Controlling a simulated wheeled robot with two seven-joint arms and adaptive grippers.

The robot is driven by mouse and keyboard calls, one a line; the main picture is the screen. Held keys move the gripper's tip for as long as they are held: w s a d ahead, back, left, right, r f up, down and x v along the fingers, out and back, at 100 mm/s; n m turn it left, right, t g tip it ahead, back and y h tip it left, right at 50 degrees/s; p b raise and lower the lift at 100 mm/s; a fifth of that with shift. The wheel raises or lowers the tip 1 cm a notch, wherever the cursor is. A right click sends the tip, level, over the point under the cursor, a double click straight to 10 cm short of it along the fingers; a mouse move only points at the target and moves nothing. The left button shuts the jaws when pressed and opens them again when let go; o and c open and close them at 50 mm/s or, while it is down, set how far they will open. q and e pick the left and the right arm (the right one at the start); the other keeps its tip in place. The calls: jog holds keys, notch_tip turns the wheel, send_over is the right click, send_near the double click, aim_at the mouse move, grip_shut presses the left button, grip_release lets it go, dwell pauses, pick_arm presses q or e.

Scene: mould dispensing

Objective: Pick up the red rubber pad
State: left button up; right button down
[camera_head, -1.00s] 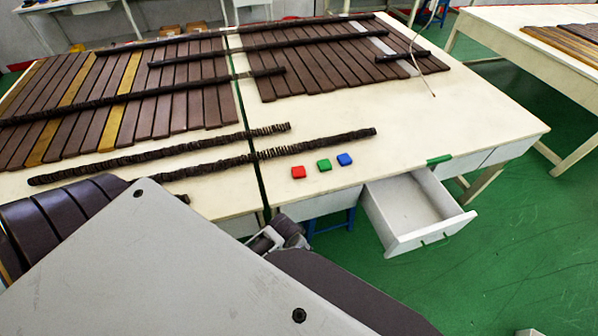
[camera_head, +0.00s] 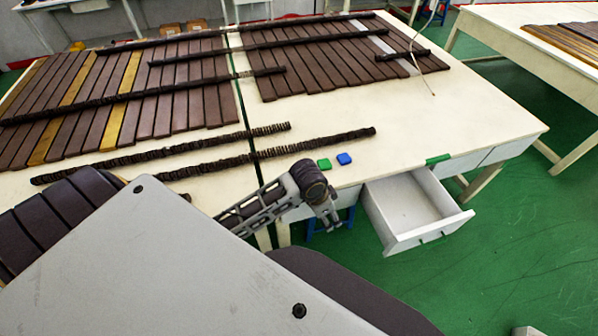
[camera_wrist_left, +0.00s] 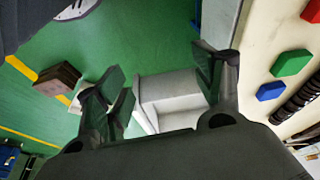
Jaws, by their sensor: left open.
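The red rubber pad (camera_wrist_left: 313,11) shows at the upper right edge of the left wrist view, partly cut off by the frame, lying on the table. In the head view it is hidden behind my left arm. My left gripper (camera_head: 330,220) hangs at the table's front edge, to the left of the open drawer. In the left wrist view its fingers (camera_wrist_left: 163,85) are spread apart with nothing between them, and the red pad lies outside them to the right. My right gripper is not in view.
A green pad (camera_head: 324,164) and a blue pad (camera_head: 344,159) lie on the cream table (camera_head: 470,115). An open white drawer (camera_head: 388,224) sticks out from the front edge. Dark ridged strips (camera_head: 320,142) lie behind the pads. The table's right part is clear.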

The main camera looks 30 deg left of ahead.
pick_arm(q)
jog(key=w+a+r+m+g+y, duration=0.1)
jog(key=w+a+r, duration=0.3)
jog(key=a, duration=0.5)
jog(key=w+a+r+m+g+y, duration=0.1)
jog(key=w+a+r, duration=0.4)
jog(key=w+a, duration=0.4)
jog(key=shift+w+a+g, duration=0.25)
jog(key=shift+a+g, duration=0.15)
jog(key=shift+a, duration=0.1)
jog(key=shift+f, duration=0.15)
jog(key=shift+f, duration=4.25)
jog(key=shift+d+f+p, duration=0.15)
jog(key=shift+f+p, duration=0.15)
jog(key=shift+f, duration=2.3)
